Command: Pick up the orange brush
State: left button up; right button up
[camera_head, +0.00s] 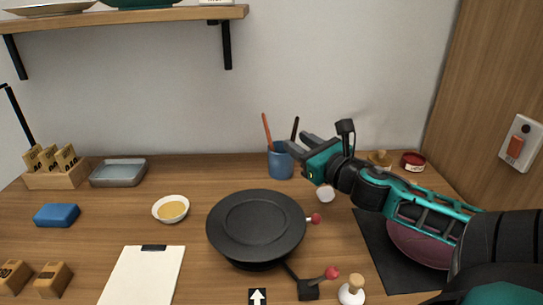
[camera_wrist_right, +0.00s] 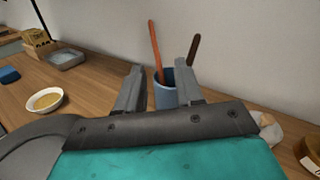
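The orange brush (camera_head: 267,132) stands in a blue cup (camera_head: 280,166) near the back wall, its thin handle leaning left. Its lower end is hidden inside the cup. A dark-handled brush (camera_head: 295,128) stands in the same cup. My right gripper (camera_head: 292,144) is at the cup's right, level with its upper part. In the right wrist view the orange brush (camera_wrist_right: 155,50) and the cup (camera_wrist_right: 164,96) show between and beyond the two parted fingers (camera_wrist_right: 160,76). The gripper is open and holds nothing. My left gripper is not in view.
A black round turntable (camera_head: 256,222) stands in the middle of the table. A bowl of yellow contents (camera_head: 171,209), a grey tray (camera_head: 118,172) and a clipboard (camera_head: 143,278) lie left. A purple plate (camera_head: 420,244) is partly under my right arm. A shelf (camera_head: 125,18) hangs above.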

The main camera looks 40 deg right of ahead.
aim_at(269, 135)
jog(key=w+b, duration=0.1)
jog(key=w, duration=0.1)
jog(key=w+f, duration=0.1)
jog(key=w, duration=0.1)
jog(key=w+f+b, duration=0.1)
jog(key=w, duration=0.2)
jog(key=shift+d+b, duration=0.35)
jog(key=shift+w+d+f, duration=0.1)
jog(key=shift+w+d, duration=0.05)
jog(key=shift+w, duration=1.2)
jog(key=shift+w+d+f, duration=0.1)
jog(key=shift+w+d, duration=0.05)
jog(key=shift+w, duration=1.15)
grip_shut()
